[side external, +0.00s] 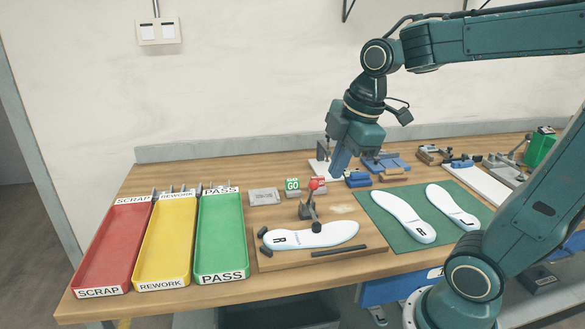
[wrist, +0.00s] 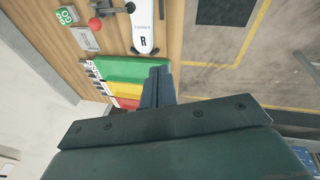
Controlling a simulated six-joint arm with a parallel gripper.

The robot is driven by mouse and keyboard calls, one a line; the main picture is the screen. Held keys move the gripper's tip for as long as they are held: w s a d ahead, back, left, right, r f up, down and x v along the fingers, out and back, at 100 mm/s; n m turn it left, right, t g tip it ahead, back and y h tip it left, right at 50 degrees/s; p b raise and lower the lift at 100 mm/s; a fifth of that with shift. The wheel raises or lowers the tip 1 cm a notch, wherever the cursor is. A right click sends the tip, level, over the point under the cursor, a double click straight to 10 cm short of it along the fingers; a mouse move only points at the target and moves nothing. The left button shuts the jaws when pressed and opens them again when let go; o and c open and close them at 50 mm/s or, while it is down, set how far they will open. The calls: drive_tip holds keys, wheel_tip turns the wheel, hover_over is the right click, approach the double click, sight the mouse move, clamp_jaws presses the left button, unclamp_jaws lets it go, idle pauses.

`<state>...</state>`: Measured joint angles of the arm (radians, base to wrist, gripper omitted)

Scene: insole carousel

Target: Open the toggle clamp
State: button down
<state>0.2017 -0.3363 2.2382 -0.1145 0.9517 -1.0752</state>
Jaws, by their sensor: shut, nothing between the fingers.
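The toggle clamp (side external: 308,211) stands on a wooden fixture board, its lever upright with a red ball knob (side external: 314,184) on top. Its dark lower end appears to reach down onto a white insole marked R (side external: 305,236); contact is too small to tell. In the wrist view the red knob (wrist: 95,23) shows at the upper left, beside the insole (wrist: 142,30), and the clamp is partly cut off. My gripper (side external: 337,171) is shut and empty, above and behind the clamp, slightly right of the knob and apart from it. Its blue fingers (wrist: 158,73) show together in the wrist view.
Red (side external: 115,245), yellow (side external: 165,242) and green (side external: 220,238) trays stand left of the fixture board (side external: 275,262). A green mat (side external: 400,226) with two insoles lies right. A GO block (side external: 292,184), a grey plate (side external: 264,197) and blue fixtures (side external: 358,179) stand behind.

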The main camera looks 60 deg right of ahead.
sight(314, 184)
drive_tip(key=w+d+f+n+g, duration=0.2)
drive_tip(key=w+d+f+n, duration=0.2)
drive_tip(key=w+d+n, duration=0.3)
drive_tip(key=shift+w+n+y, duration=0.3)
drive_tip(key=shift+w+n, duration=0.2)
drive_tip(key=shift+n, duration=1.5)
drive_tip(key=shift+f, duration=0.2)
wheel_tip(314, 184, down, 10)
drive_tip(key=w, duration=0.1)
drive_tip(key=shift+w+d+r, duration=0.25)
drive_tip(key=shift+d, duration=0.25)
drive_tip(key=shift+w+d+r, duration=0.2)
drive_tip(key=shift+d+r, duration=0.05)
drive_tip(key=shift+d, duration=0.2)
drive_tip(key=shift+w+d+r, duration=0.25)
drive_tip(key=shift+d, duration=0.25)
